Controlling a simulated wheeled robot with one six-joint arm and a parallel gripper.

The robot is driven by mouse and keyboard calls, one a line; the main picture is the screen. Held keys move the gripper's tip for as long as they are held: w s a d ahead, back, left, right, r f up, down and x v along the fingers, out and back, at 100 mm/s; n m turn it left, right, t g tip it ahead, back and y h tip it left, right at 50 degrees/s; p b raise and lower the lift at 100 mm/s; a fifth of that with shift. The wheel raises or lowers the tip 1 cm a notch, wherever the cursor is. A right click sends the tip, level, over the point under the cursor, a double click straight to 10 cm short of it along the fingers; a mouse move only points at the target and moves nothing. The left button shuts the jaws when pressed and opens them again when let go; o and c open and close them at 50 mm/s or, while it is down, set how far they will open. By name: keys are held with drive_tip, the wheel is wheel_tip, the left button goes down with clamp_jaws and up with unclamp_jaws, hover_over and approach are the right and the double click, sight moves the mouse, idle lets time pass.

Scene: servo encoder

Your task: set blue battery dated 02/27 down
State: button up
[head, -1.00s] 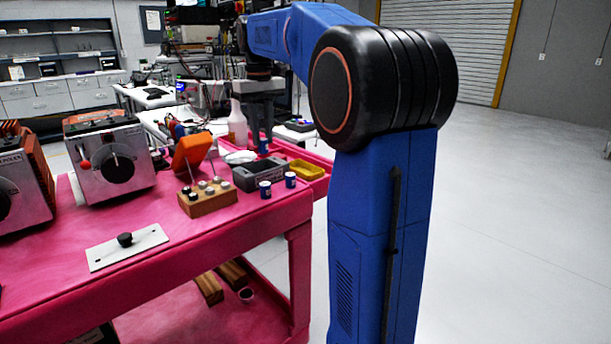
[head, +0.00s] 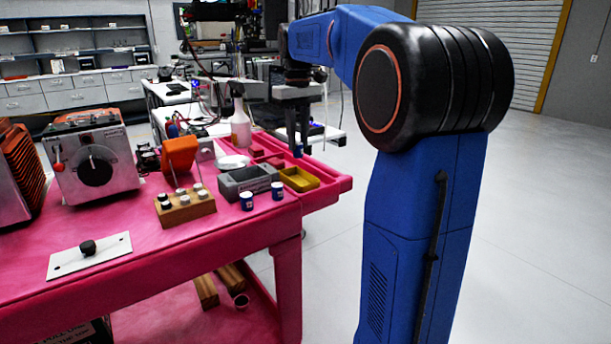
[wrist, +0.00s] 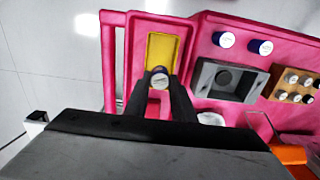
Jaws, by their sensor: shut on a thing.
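My gripper (wrist: 160,78) is shut on a blue battery (wrist: 160,83) with a white top; its date is not readable. In the head view the gripper (head: 298,148) holds the battery (head: 298,151) upright beyond the yellow tray (head: 300,180). In the wrist view the battery overlaps the near end of the yellow tray (wrist: 160,52); I cannot tell its exact height. Two more blue batteries (head: 247,201) (head: 277,191) stand upright on the pink table, apart from the gripper. They also show in the wrist view (wrist: 224,40) (wrist: 262,47).
A grey box (head: 250,180) stands beside the yellow tray. A wooden block (head: 185,207) with several cylinders, an orange device (head: 180,156), a white bottle (head: 240,128) and a white dish (head: 233,161) are nearby. The front of the pink table (head: 170,240) has bare room.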

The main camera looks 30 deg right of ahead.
sight(298, 157)
drive_tip(key=shift+f, duration=4.35)
drive_tip(key=shift+f, duration=0.1)
drive_tip(key=o, duration=0.5)
drive_tip(key=shift+o, duration=0.3)
wheel_tip(298, 157, up, 12)
drive_tip(key=shift+r, duration=0.1)
drive_tip(key=s+a+f+t, duration=0.1)
drive_tip(key=s+a+f, duration=0.35)
drive_tip(key=s, duration=0.35)
drive_tip(key=s+a+f+t, duration=0.1)
drive_tip(key=s+a+f, duration=0.3)
drive_tip(key=s+a, duration=0.3)
drive_tip(key=s+a+f+t, duration=0.2)
drive_tip(key=s+a+f, duration=0.2)
drive_tip(key=s+f, duration=1.1)
drive_tip(key=shift+s+a+t, duration=0.15)
drive_tip(key=shift+t, duration=0.25)
